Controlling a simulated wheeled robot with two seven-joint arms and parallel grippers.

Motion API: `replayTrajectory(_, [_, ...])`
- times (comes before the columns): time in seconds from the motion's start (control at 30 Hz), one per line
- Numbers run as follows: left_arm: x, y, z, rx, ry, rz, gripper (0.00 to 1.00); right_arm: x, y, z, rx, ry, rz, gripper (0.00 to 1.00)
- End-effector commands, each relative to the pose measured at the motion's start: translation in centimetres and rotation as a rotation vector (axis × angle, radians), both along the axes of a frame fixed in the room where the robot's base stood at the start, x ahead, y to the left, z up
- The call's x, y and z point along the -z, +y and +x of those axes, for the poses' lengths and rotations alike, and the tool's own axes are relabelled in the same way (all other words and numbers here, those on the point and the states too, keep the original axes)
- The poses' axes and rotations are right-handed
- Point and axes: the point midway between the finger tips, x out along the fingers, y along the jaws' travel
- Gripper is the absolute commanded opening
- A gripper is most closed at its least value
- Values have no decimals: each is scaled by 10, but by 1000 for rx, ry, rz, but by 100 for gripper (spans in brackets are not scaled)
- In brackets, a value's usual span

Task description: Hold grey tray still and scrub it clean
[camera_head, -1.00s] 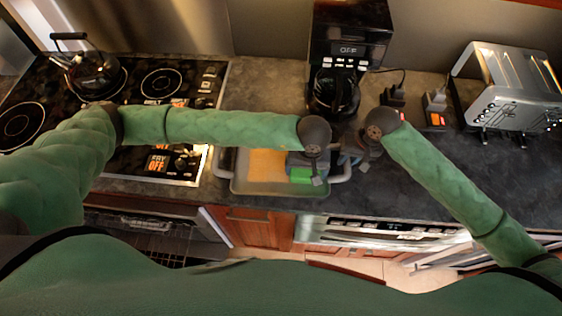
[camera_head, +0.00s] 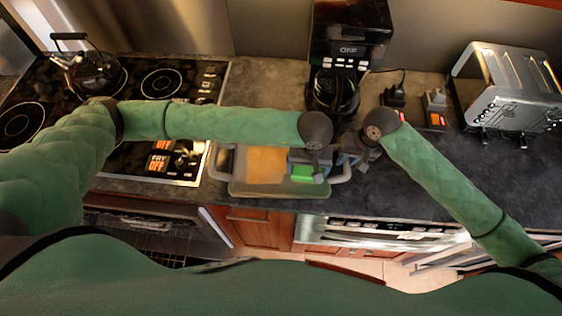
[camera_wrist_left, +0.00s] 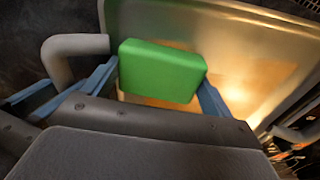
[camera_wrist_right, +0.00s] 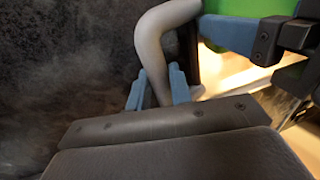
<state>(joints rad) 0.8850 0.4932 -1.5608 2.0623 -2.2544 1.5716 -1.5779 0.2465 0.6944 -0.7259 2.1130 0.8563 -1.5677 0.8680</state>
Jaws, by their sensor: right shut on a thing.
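The grey tray (camera_head: 240,187) lies on the counter, with an orange-brown patch (camera_head: 266,164) on its floor. My left gripper (camera_head: 309,170) is over the tray's right part. It is shut on a green sponge (camera_head: 308,174), which sits between its two blue fingers in the left wrist view (camera_wrist_left: 160,72). I cannot tell whether the sponge touches the tray floor. My right gripper (camera_wrist_right: 160,92) is shut on the tray's right handle (camera_wrist_right: 150,45), just beside the left gripper. The tray's left handle (camera_head: 217,162) is free.
A stovetop (camera_head: 140,100) with a kettle (camera_head: 92,70) is to the left. A coffee maker (camera_head: 345,60) stands behind the tray. A toaster (camera_head: 505,90) stands at the far right. The counter (camera_head: 480,180) to the right is mostly clear.

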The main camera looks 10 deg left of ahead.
Motion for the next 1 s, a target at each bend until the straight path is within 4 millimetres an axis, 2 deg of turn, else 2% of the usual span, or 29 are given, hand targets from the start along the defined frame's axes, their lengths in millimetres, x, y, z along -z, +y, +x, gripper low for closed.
replayTrajectory(0.03, [1,0,-2,3,3,1,36,2,-1,0,3,2,-3,0])
replayTrajectory(0.07, [1,0,-2,2,4,1,32,2,-2,1,3,2,-4,0])
replayTrajectory(0.67, [7,3,0,-2,2,5,31,1,-2,1,3,1,-4,0])
replayTrajectory(1.0, [11,19,-1,-3,3,9,31,1,-2,1,2,0,-4,0])
